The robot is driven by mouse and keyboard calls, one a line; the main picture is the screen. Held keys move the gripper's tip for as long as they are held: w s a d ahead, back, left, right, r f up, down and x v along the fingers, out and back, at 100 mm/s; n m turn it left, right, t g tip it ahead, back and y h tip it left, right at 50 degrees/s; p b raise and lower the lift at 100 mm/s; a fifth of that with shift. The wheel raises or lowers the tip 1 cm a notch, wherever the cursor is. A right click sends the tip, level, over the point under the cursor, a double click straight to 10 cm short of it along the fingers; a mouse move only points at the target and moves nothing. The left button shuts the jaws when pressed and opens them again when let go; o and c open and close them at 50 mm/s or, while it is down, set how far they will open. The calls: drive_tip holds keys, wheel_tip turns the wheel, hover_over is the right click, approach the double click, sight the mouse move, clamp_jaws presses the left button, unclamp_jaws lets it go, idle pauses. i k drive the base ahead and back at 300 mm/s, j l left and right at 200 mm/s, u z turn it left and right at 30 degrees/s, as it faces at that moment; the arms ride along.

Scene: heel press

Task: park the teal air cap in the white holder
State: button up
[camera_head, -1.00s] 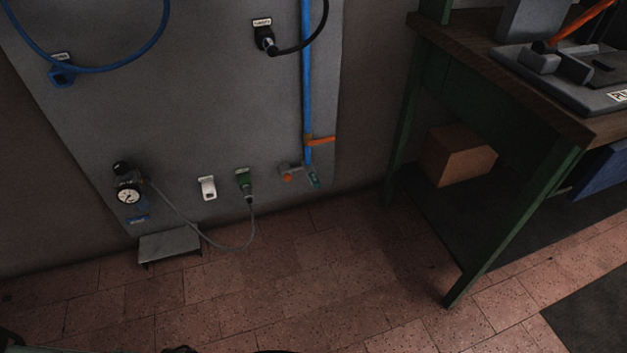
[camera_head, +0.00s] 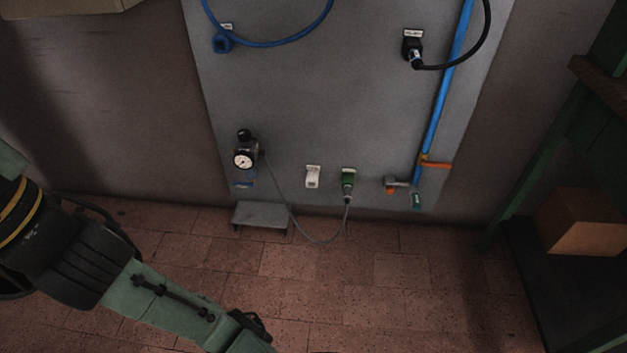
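The teal air cap (camera_head: 416,201) is a small piece low on the grey wall panel. It sits at the lower end of the blue pipe, beside a small valve outlet. It looks attached there, but it is too small to tell how. The white holder (camera_head: 313,178) is fixed to the panel to the left of the cap and looks empty. My arm comes in from the left and runs down to the bottom edge. My gripper is out of the picture, so its state and contents are hidden.
A green socket (camera_head: 348,181) with a grey hose plugged in sits between holder and cap. The hose loops left to a pressure gauge (camera_head: 245,158). An orange lever (camera_head: 435,163) juts from the blue pipe (camera_head: 440,95). A low grey step (camera_head: 260,215) stands below. A bench with a box (camera_head: 585,222) is right.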

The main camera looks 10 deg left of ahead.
sight(415, 200)
drive_tip(key=i+j+z, duration=0.15)
drive_tip(key=z, duration=1.5)
drive_tip(key=j+z, duration=1)
drive_tip(key=k+j, duration=0.1)
drive_tip(key=j, duration=0.3)
drive_tip(key=k+j+z, duration=0.15)
drive_tip(key=j, duration=0.7)
drive_tip(key=k+z, duration=0.05)
